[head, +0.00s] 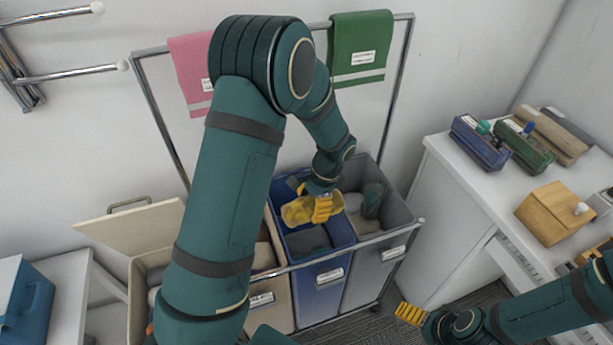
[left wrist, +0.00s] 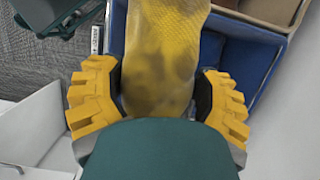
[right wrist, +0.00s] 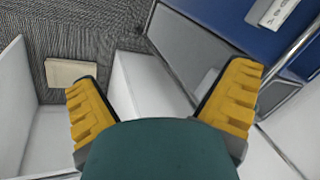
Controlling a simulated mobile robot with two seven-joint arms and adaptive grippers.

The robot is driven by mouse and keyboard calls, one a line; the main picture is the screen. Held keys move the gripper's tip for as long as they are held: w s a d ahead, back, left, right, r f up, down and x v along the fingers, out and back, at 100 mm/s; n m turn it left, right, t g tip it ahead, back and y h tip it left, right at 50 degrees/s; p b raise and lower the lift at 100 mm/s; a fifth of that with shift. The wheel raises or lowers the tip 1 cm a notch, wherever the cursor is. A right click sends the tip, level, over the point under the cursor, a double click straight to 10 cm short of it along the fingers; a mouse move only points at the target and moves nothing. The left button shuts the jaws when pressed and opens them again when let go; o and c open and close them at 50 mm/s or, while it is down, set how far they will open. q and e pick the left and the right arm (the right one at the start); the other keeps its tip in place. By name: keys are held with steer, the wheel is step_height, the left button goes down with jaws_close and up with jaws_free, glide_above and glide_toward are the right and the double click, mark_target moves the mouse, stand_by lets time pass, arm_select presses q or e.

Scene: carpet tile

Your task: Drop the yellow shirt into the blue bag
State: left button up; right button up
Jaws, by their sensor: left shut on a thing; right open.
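The yellow shirt (head: 297,212) is a bunched cloth held over the mouth of the blue bag (head: 325,269), the middle bag of a wheeled sorter. My left gripper (head: 321,209) is shut on the shirt; in the left wrist view the shirt (left wrist: 163,55) fills the space between the fingers (left wrist: 160,100). Blue bag walls (left wrist: 243,62) show around and below it. Dark cloth (head: 308,241) lies inside the blue bag. My right gripper (head: 410,314) is open and empty at the lower right, low in front of the white counter; its fingers show in the right wrist view (right wrist: 165,100).
A grey bag (head: 385,267) stands right of the blue one, a beige bag (head: 272,302) left, both holding cloth. A metal rail frame (head: 405,70) carries pink (head: 192,65) and green (head: 361,50) cloths. A white counter (head: 455,180) holds boxes at the right.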

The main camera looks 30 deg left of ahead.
arm_select(q)
steer(key=w+a+m+t+y, duration=0.1)
steer(key=w+a+m+t, duration=0.1)
steer(key=w+a+m, duration=0.45)
steer(key=shift+m, duration=0.75)
steer(key=b+x, duration=0.3)
steer(key=s+b+x, duration=0.1)
steer(key=x, duration=0.1)
steer(key=shift+d+f, duration=0.3)
steer(key=o, duration=1.2)
steer(key=shift+o, duration=0.2)
steer(key=shift+r, duration=0.1)
steer(key=v, duration=1.2)
steer(key=shift+d, duration=0.2)
